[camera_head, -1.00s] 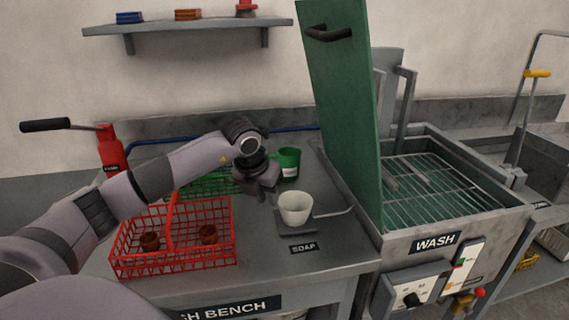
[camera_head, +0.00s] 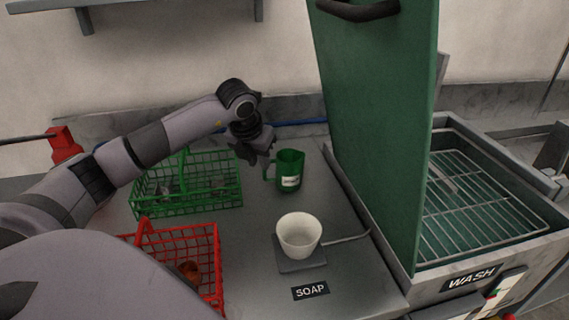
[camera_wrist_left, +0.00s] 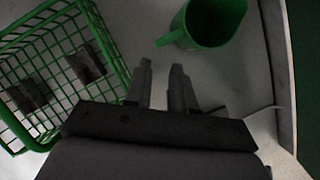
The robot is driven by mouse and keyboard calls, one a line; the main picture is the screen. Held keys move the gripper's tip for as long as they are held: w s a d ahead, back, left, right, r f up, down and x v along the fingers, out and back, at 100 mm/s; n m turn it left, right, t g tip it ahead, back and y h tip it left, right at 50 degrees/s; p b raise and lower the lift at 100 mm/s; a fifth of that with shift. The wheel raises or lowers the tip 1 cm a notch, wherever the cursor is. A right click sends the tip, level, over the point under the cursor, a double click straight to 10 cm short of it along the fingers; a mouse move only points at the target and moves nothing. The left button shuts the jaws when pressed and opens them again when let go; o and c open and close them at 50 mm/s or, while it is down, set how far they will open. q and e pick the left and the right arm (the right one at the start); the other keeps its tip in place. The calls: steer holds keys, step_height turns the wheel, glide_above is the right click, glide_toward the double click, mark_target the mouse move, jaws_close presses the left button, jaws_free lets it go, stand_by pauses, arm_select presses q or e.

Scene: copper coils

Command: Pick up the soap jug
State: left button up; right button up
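The green jug (camera_head: 290,171) stands upright on the bench near its back, with a pale label on its front and its handle on the left. It shows at the top of the left wrist view (camera_wrist_left: 214,22), its handle towards my fingers. My left gripper (camera_head: 254,160) is just left of the jug's handle in the head view, pointing down. In the left wrist view its two fingers (camera_wrist_left: 160,68) are apart with nothing between them, and the jug is beyond their tips. A SOAP label (camera_head: 310,291) is on the bench front, before a white cup (camera_head: 299,233). My right gripper is not in view.
The white cup stands on a grey pad in front of the jug. A green wire basket (camera_head: 188,207) is left of the jug, and a red wire basket (camera_head: 205,240) is nearer. A tall green panel (camera_head: 375,140) rises on the right beside the wash basin (camera_head: 480,210).

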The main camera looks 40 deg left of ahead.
mark_target(264, 181)
arm_select(q)
steer(key=x, duration=0.2)
steer(key=p+x, duration=0.1)
steer(key=x, duration=0.4)
steer(key=shift+w+a, duration=0.3)
steer(key=shift+a, duration=0.05)
steer(key=shift+r, duration=0.1)
jaws_close()
